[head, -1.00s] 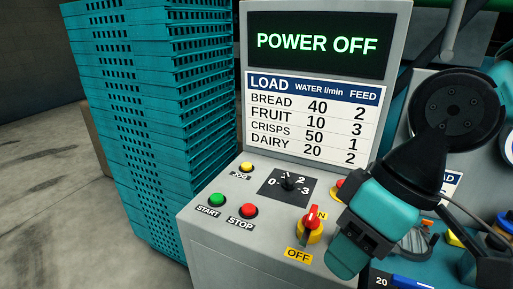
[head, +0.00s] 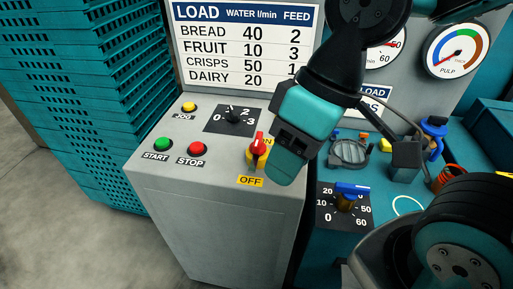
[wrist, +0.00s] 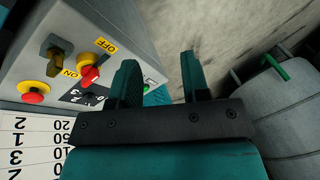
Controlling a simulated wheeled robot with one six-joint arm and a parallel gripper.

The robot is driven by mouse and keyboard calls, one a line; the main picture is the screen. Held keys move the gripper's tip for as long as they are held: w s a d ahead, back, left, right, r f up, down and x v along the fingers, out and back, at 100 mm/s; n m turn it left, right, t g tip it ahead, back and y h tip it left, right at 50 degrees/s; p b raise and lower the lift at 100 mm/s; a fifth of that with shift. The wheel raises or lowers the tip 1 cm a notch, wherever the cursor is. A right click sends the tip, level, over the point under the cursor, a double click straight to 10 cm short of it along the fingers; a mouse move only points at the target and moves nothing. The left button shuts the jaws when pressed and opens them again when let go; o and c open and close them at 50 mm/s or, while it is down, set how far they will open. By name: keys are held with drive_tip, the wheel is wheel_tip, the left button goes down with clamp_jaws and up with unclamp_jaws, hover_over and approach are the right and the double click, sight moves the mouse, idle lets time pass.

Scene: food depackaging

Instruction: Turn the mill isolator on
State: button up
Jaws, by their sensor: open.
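The isolator is a red handle on a yellow base (head: 258,150) on the grey control panel, with an ON label partly hidden at its upper right and a yellow OFF label (head: 250,181) below. I cannot tell which label the handle points to. The isolator also shows in the wrist view (wrist: 91,74), left of my fingers. My gripper (wrist: 157,75) is open and empty, its two teal fingers apart. In the head view my gripper (head: 285,150) is just right of the isolator and hides part of that side; contact cannot be told.
The panel holds a green START button (head: 163,144), a red STOP button (head: 197,149), a yellow JOG button (head: 189,107) and a selector dial (head: 234,117). A red emergency-stop button (wrist: 33,92) shows in the wrist view. Teal crates (head: 85,95) stand left. A blue-handled dial (head: 347,196) is right.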

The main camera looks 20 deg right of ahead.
drive_tip(key=w+d+r+m+h+p, duration=0.2)
drive_tip(key=w+m, duration=0.3)
drive_tip(key=w, duration=0.4)
drive_tip(key=m+h+p, duration=0.2)
drive_tip(key=m, duration=0.7)
approach(258, 138)
wheel_tip(258, 138, down, 10)
drive_tip(key=shift+a+r+p, duration=0.1)
drive_tip(key=shift+p, duration=0.95)
drive_tip(key=shift+c, duration=0.2)
clamp_jaws()
